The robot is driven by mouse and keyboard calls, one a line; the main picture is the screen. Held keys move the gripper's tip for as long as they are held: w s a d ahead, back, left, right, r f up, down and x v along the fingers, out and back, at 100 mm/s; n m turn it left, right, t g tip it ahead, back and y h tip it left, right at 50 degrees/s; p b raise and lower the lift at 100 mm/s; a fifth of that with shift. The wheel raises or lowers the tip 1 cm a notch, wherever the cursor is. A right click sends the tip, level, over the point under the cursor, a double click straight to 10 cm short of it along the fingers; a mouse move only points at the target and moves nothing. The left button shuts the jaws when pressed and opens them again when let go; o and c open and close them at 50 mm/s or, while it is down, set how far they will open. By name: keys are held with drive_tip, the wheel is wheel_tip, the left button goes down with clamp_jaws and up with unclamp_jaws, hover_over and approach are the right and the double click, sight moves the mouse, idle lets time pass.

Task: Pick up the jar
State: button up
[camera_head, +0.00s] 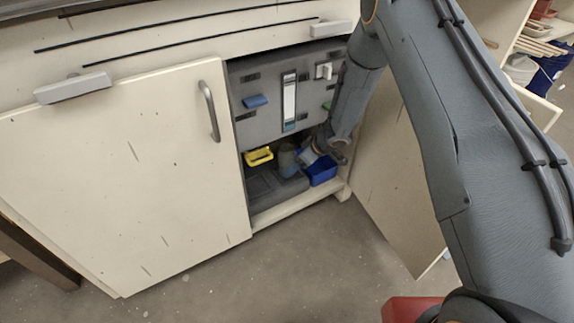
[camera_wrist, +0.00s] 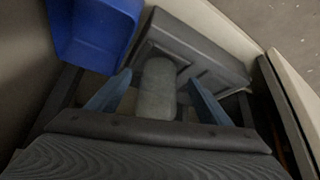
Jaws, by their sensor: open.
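The jar (camera_head: 288,160) is a grey-green cylinder standing inside the open lower cabinet, between the yellow bin and the blue bin. In the wrist view the jar (camera_wrist: 157,92) lies between my two blue fingers. My gripper (camera_wrist: 160,82) is open, with one finger on each side of the jar and a visible gap to each. In the head view my gripper (camera_head: 307,156) reaches into the cabinet from the right, close beside the jar. The far ends of the fingers are partly hidden there.
A yellow bin (camera_head: 258,156) is left of the jar, and a blue bin (camera_head: 322,171) is right of it. A dark grey case (camera_head: 275,190) lies in front. A closed cabinet door (camera_head: 120,175) is at left; an open door (camera_head: 390,180) is at right.

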sight(287, 163)
drive_tip(key=shift+w+a+b, duration=0.25)
drive_tip(key=shift+w+a, duration=0.15)
drive_tip(key=shift+a, duration=0.25)
drive_tip(key=shift+w+a+b, duration=0.2)
drive_tip(key=shift+w+a, duration=0.2)
drive_tip(key=shift+a, duration=0.2)
drive_tip(key=shift+b+x, duration=0.4)
drive_tip(key=shift+x, duration=0.8)
drive_tip(key=shift+w+a+f, duration=0.15)
drive_tip(key=shift+f, duration=0.15)
drive_tip(key=c, duration=1.1)
drive_tip(key=shift+r, duration=0.1)
drive_tip(key=shift+c, duration=0.2)
